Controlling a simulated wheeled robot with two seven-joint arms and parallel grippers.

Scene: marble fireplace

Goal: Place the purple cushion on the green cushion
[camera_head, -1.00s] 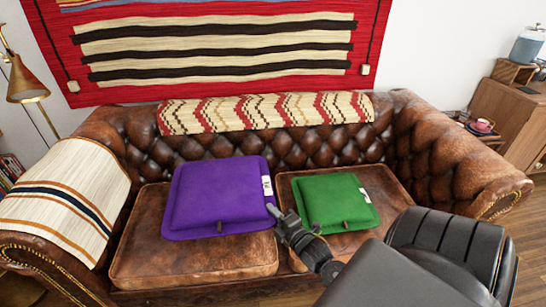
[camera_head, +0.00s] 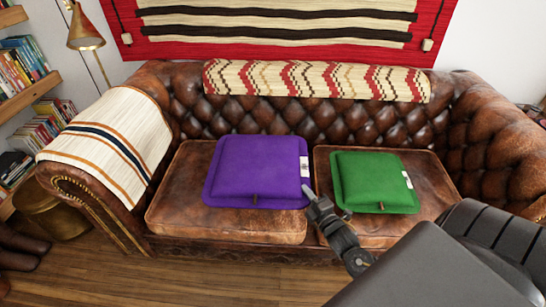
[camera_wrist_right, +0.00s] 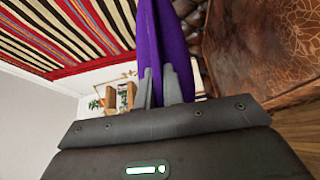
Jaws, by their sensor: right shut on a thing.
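The purple cushion (camera_head: 257,170) lies over the left seat of the brown leather sofa, its right edge close to the gap between the seats. My right gripper (camera_head: 309,193) is at its front right corner. In the right wrist view, the purple cushion (camera_wrist_right: 160,40) stands between the fingers of my right gripper (camera_wrist_right: 162,78), which are shut on its edge. The green cushion (camera_head: 372,182) lies flat on the right seat, just right of my right gripper. Whether the purple cushion touches the seat under it is hard to tell. My left gripper is out of view.
The sofa's left seat (camera_head: 190,215) is bare around the cushion. A striped throw (camera_head: 110,135) covers the left armrest, and a patterned one (camera_head: 315,80) lies along the backrest. Wooden floor (camera_head: 220,280) is clear in front. A lamp (camera_head: 86,32) and bookshelves stand at left.

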